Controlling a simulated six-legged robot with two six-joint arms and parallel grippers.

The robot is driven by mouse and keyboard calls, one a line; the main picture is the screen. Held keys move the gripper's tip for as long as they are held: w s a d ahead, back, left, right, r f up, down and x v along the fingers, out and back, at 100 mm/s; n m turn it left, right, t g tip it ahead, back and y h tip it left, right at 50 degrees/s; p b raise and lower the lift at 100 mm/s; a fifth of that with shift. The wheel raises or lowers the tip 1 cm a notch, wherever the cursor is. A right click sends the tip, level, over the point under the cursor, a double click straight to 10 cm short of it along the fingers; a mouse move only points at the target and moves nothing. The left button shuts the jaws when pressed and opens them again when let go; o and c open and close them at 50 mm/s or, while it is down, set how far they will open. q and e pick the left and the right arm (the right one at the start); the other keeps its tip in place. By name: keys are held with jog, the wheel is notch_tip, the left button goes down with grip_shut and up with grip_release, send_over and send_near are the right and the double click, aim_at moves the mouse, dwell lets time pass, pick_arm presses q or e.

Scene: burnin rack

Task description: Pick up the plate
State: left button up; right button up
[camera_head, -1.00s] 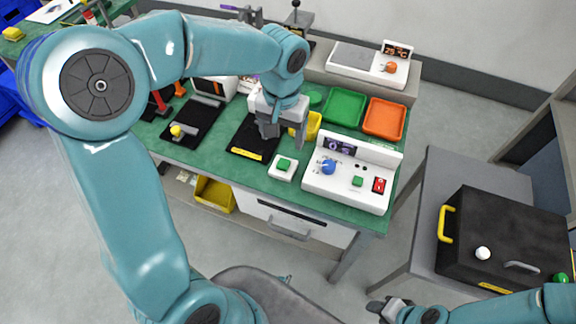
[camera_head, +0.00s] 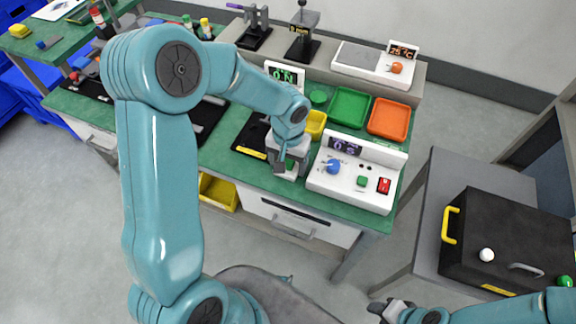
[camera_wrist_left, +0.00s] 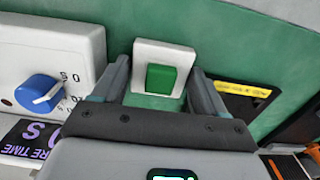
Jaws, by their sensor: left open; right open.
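No object is plainly marked as the plate. A flat black plate-like pad (camera_head: 252,133) with a yellow label strip lies on the green bench, partly hidden by my left arm; it also shows at the right in the left wrist view (camera_wrist_left: 239,101). My left gripper (camera_head: 287,170) is open and empty, over a small white block with a green button (camera_head: 292,164). In the left wrist view the block (camera_wrist_left: 164,50) appears between and beyond the fingertips. My right gripper (camera_head: 384,307) is open and low at the bottom, away from the bench.
A white control box (camera_head: 342,184) with a blue knob stands right of my left gripper. Green (camera_head: 348,107) and orange (camera_head: 388,118) trays and a yellow bin (camera_head: 315,125) sit behind. A black case (camera_head: 510,235) with a yellow handle rests on the grey table at right.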

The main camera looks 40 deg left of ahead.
pick_arm(q)
jog(key=shift+c, duration=0.3)
jog(key=c, duration=0.6)
jog(key=shift+r, duration=0.1)
jog(key=shift+c, duration=0.2)
